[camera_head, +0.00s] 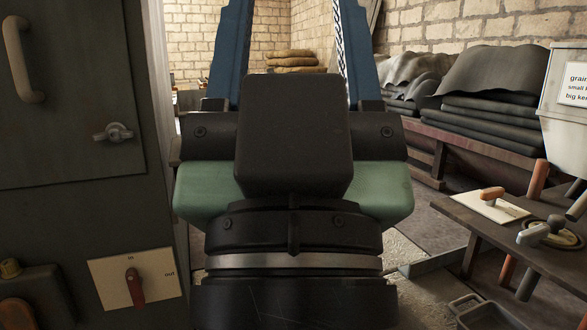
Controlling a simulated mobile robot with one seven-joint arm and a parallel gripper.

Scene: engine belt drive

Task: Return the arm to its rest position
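My gripper (295,40) fills the middle of the view, seen from behind, with a dark body and a green band. Its two blue fingers stand well apart and run up past the top edge, so their tips are out of frame. Only background shows in the visible gap between them, and I see nothing held. The dark camera-like block on the gripper hides part of the room behind. My arm's rest position is not marked by anything in view.
A dark cabinet (70,90) with handles stands close on the left, bearing an in/out lever plate (134,279). On the right are a wooden bench with levers (462,211), a white hopper (565,115) and stacked dark sheets (490,110). Sacks (293,60) lie behind.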

